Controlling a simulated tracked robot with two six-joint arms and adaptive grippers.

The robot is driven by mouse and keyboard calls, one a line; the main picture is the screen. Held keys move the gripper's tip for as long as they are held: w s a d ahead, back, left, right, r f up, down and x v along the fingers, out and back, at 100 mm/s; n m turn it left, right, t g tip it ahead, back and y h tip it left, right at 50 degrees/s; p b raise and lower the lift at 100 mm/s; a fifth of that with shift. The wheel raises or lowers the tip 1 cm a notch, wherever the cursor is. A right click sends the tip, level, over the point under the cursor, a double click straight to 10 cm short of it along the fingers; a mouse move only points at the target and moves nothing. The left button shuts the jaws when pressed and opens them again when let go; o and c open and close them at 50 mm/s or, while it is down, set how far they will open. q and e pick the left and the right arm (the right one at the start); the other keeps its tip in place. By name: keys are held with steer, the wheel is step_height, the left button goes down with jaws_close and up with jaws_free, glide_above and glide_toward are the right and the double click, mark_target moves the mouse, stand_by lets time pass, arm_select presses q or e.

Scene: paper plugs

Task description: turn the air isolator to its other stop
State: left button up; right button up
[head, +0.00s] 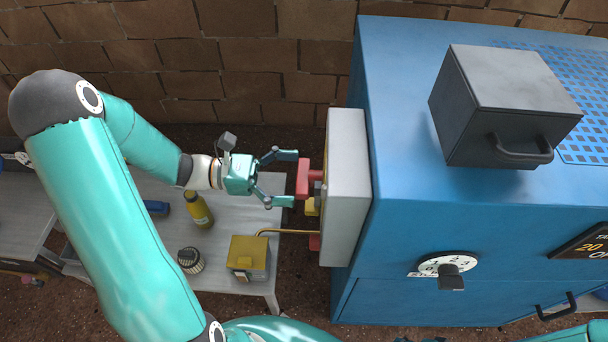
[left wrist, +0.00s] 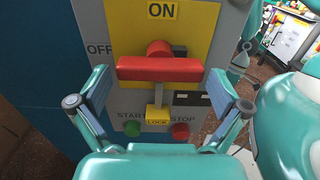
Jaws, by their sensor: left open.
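The air isolator's red handle (left wrist: 160,69) is a bar on a red hub, in front of a yellow plate (left wrist: 203,22) marked ON at the top and OFF at the left. In the left wrist view the bar lies level, across the plate. In the head view the red handle (head: 303,178) sticks out from the grey box (head: 346,190) on the blue cabinet's left side. My left gripper (head: 290,178) is open and empty, facing the handle. In the left wrist view its fingers stand either side of the bar's ends, apparently not touching. My right gripper is not seen.
Below the handle are a yellow LOCK tab (left wrist: 157,117), a green START button (left wrist: 132,128) and a red STOP button (left wrist: 180,131). A bench (head: 172,222) holds a yellow bottle (head: 198,210), a yellow box (head: 248,256) and a filter-like cylinder (head: 190,260). The blue cabinet (head: 400,240) blocks the right.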

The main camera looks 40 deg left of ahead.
arm_select(q)
steer(key=shift+x, duration=1.15)
steer(key=c, duration=0.8)
